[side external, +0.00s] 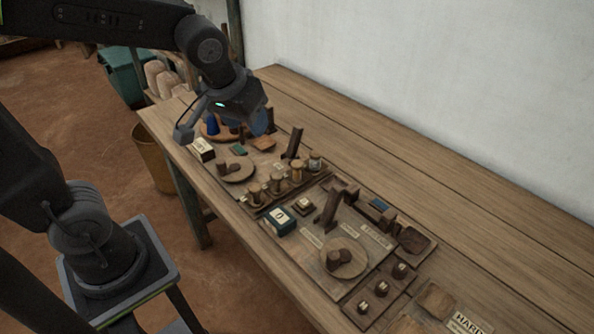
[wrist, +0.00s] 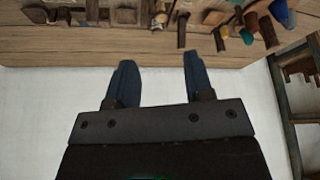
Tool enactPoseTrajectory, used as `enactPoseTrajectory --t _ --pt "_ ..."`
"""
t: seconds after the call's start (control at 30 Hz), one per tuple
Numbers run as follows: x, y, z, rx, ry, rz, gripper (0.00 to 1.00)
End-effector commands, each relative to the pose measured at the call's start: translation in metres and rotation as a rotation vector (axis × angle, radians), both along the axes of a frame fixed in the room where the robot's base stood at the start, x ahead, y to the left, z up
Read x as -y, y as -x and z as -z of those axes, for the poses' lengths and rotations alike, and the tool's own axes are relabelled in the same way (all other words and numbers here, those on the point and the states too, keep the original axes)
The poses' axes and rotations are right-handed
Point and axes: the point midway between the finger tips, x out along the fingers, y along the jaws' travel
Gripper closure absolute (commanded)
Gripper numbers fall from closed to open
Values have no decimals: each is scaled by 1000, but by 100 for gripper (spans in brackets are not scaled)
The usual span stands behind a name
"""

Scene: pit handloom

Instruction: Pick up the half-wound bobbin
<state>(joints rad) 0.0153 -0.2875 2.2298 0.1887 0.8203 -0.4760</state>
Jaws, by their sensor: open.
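Several wooden bobbins (side external: 276,183) with pale and yellowish thread stand in a row on a dark rack (side external: 262,206) near the middle of the bench in the side view. They are too small to tell which one is half-wound. My gripper (side external: 262,122) is above the far left end of the bench, up and to the left of that row, and apart from it. In the wrist view my gripper (wrist: 158,62) shows two blue fingers spread wide with nothing between them. Small bench items are cut off at the top edge there, and I cannot pick out the bobbin.
A round board (side external: 237,171), a teal box (side external: 279,221) and a dark upright post (side external: 293,143) stand close around the rack. A tray with a round disc (side external: 344,257) lies nearer. The bench's wall-side strip (side external: 400,155) is clear. A white wall (side external: 440,60) rises behind.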

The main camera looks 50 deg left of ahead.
Motion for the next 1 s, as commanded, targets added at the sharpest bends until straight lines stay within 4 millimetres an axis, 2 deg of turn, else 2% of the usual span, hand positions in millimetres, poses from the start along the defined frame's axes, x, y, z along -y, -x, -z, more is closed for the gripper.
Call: enactPoseTrajectory --t 0.03,0.2,0.3,0.4,0.5,0.67,1.0 --pt "-2 -19 10 -16 -1 -48 52" --pt "-10 -74 45 -30 -1 -219 52" --pt "-13 -100 69 -29 -1 -302 52" --pt "-15 -119 89 -26 0 -367 52" --pt "-16 -130 103 -22 0 -407 52" --pt "-19 -137 117 -21 1 -430 52" --pt "-36 -152 174 -23 0 -430 52"
